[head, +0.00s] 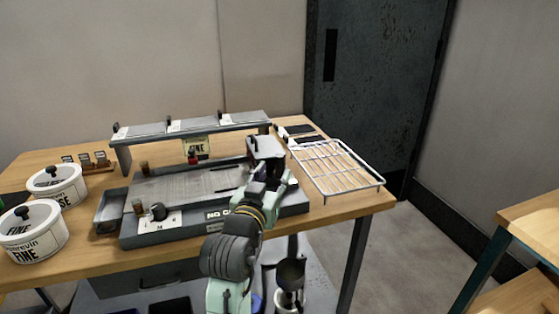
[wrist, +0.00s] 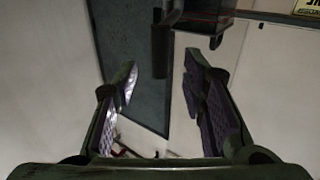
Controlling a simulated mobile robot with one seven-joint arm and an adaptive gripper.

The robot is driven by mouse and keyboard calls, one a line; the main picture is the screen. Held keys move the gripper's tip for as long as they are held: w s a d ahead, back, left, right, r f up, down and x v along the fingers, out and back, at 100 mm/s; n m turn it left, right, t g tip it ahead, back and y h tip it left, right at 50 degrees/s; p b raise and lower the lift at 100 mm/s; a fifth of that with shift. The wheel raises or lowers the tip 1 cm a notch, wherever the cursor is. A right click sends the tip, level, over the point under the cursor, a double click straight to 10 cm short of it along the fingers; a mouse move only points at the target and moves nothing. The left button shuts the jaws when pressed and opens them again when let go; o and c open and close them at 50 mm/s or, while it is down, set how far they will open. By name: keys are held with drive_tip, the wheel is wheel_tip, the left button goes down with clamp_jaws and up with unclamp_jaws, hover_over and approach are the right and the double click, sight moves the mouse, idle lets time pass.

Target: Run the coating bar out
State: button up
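The coating bench (head: 175,237) is a grey flat bed on the wooden table. A grey plate-like surface lies on it, with brown knobs (head: 138,207) at its left end and dark slim parts at its right. I cannot tell for sure which part is the coating bar. My gripper (head: 265,150) is over the right part of the bed and hides what is behind it. In the wrist view my gripper (wrist: 160,82) is open, its fingers apart. A dark upright cylinder (wrist: 160,50) on a dark block shows ahead between the fingertips; no finger visibly touches it.
A raised grey rail (head: 190,126) with labels stands behind the bed. Two white lidded jars (head: 57,186) are at left. A white wire rack (head: 337,167) lies at right. Small blocks (head: 88,160) stand back left. A second table (head: 535,225) is far right.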

sight(278, 166)
drive_tip(key=p+x, duration=0.1)
drive_tip(key=x, duration=0.5)
drive_tip(key=shift+c, duration=0.3)
clamp_jaws()
idle(0.5)
